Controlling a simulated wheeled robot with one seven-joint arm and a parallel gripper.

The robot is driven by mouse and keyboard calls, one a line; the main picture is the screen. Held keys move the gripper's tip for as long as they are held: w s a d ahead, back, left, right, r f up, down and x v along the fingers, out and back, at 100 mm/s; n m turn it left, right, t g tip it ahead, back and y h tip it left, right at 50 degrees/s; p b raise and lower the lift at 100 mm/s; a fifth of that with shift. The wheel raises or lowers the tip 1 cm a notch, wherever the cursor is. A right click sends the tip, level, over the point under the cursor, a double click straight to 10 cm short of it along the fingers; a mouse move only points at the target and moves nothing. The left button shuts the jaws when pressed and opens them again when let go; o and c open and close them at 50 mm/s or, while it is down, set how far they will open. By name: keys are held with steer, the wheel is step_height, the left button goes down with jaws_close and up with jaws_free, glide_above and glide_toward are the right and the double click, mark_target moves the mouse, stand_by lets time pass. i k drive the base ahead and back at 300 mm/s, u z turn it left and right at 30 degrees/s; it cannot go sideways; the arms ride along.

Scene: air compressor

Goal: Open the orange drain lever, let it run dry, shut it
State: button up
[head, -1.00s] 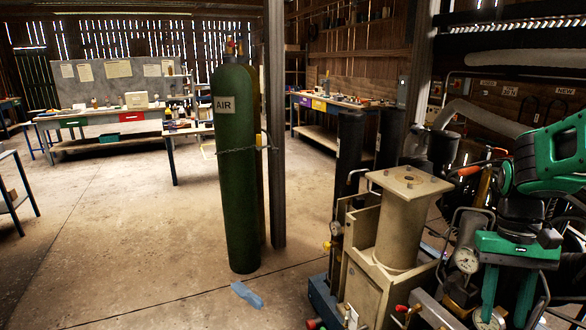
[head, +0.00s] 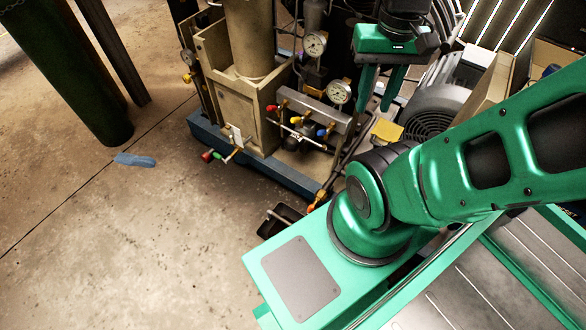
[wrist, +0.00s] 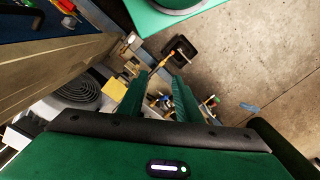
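A small orange lever (head: 318,199) sits low at the front right corner of the compressor's blue base (head: 255,160). A black pan (head: 281,220) lies on the floor beside it. The wrist view also shows the orange lever (wrist: 168,60) and the black pan (wrist: 181,51), beyond the fingertips. My gripper (head: 381,102) points down, with its two green fingers apart and nothing between them. It is above and behind the lever, well clear of it. In the wrist view the open fingers (wrist: 159,82) frame part of the machine. Whether the lever is open or shut I cannot tell.
Red, yellow and blue valve handles (head: 305,124) and a pressure gauge (head: 338,92) are near my gripper. A ribbed motor (head: 432,112) stands to the right. A green cylinder (head: 85,80) and a blue cloth (head: 135,160) are at left.

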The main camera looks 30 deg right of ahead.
mark_target(310, 208)
steer(key=z, duration=0.45)
steer(key=k, duration=1.6)
steer(key=u, duration=0.45)
